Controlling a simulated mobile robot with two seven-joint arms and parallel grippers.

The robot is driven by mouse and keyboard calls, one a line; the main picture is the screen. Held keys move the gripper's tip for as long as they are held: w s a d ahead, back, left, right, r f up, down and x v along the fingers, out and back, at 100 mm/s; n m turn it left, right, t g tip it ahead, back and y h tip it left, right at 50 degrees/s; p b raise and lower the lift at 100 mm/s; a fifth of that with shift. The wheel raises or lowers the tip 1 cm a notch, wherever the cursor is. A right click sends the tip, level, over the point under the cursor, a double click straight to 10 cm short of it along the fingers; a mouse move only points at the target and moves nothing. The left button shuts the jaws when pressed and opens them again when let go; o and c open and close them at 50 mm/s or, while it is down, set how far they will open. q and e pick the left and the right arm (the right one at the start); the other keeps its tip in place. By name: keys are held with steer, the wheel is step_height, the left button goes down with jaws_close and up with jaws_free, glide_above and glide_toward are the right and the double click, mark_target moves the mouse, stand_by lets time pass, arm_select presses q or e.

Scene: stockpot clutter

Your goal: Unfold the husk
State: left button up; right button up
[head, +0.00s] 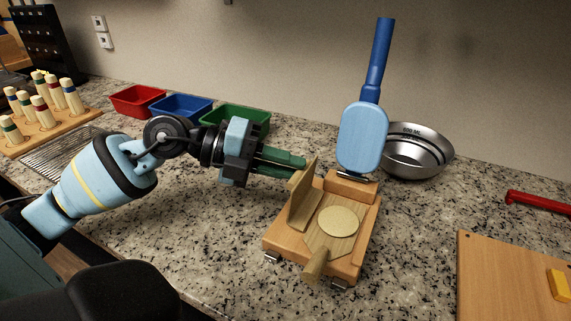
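The husk (318,236) is a tan sheet on a wooden press base (352,268). Its left flap (303,200) stands up steeply, and a narrow tail (315,264) points to the front. A pale round dough disc (338,221) lies on the flat part. My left gripper (299,166) reaches in from the left with green fingers. Its tips are at the upper left edge of the raised flap. The fingers look close together, but whether they touch each other or pinch the flap cannot be told. My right gripper is not in view.
The press's blue plate (363,138) and handle stand upright behind the base. A metal bowl (418,160) is behind it. Red (137,100), blue (181,107) and green (236,119) trays line the back left. A wooden board (505,285) lies right.

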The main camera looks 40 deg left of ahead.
arm_select(q)
steer(key=o, duration=0.4)
steer(key=shift+c, duration=0.2)
steer(key=shift+s+a, duration=0.1)
steer(key=shift+a, duration=0.05)
steer(key=v, duration=0.7)
steer(key=shift+s+a, duration=0.15)
steer(key=shift+r, duration=0.15)
steer(key=shift+s, duration=0.1)
stand_by(0.3)
